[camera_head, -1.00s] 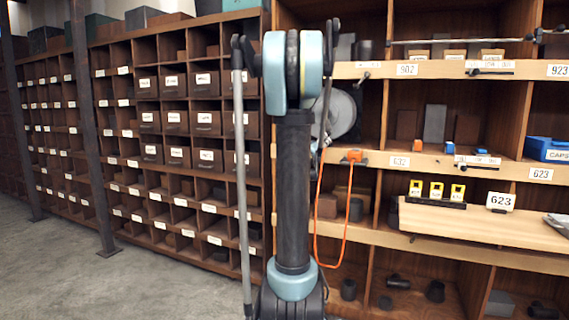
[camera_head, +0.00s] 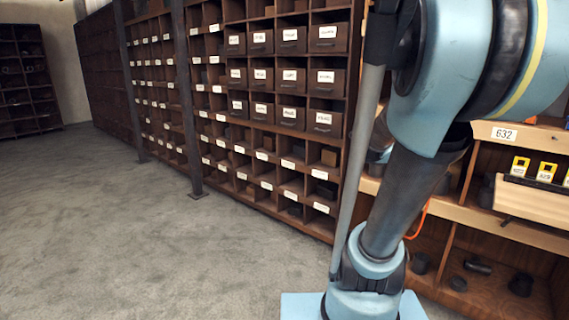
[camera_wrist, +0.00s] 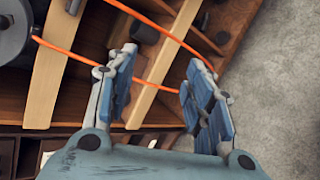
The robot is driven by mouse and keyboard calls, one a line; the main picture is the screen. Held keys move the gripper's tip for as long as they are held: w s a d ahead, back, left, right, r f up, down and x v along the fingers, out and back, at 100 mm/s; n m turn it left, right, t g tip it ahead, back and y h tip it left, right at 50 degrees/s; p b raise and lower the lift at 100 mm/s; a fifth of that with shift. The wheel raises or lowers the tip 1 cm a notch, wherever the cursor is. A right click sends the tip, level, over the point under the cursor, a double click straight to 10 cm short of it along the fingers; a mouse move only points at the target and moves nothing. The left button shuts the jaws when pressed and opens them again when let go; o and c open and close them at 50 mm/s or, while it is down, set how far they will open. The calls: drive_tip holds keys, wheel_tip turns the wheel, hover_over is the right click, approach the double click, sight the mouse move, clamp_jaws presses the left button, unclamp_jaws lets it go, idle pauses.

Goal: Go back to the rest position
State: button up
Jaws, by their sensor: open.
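My gripper (camera_wrist: 162,72) shows in the wrist view with its two blue-padded fingers spread apart, and no object is gripped between them. An orange cord (camera_wrist: 165,33) runs past the fingers in front of the wooden shelving. I cannot tell how close the cord is to the fingers. In the head view my arm stands large at the right and bends out past the right edge. My gripper is outside that view.
Wooden shelving (camera_wrist: 165,60) lies behind the gripper, with a dark round reel (camera_wrist: 12,28) at the upper left. Labelled drawers (camera_head: 290,75) line the wall in the head view. Yellow-tagged items (camera_head: 546,171) sit at right. The concrete floor (camera_head: 120,240) is clear at left.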

drive_tip(key=s+a+f+m+g+y, duration=0.2)
drive_tip(key=s+a+f+m+y, duration=0.3)
drive_tip(key=s+a+f, duration=0.3)
drive_tip(key=s+a+f+m+g+y, duration=0.2)
drive_tip(key=s+a+f+m+y, duration=0.3)
drive_tip(key=s+a+f, duration=0.4)
drive_tip(key=s+a, duration=0.1)
drive_tip(key=a, duration=0.4)
drive_tip(key=shift+a+m, duration=0.25)
drive_tip(key=shift+m, duration=0.05)
drive_tip(key=shift+w+f, duration=0.15)
drive_tip(key=shift+w, duration=0.3)
drive_tip(key=shift+c, duration=0.2)
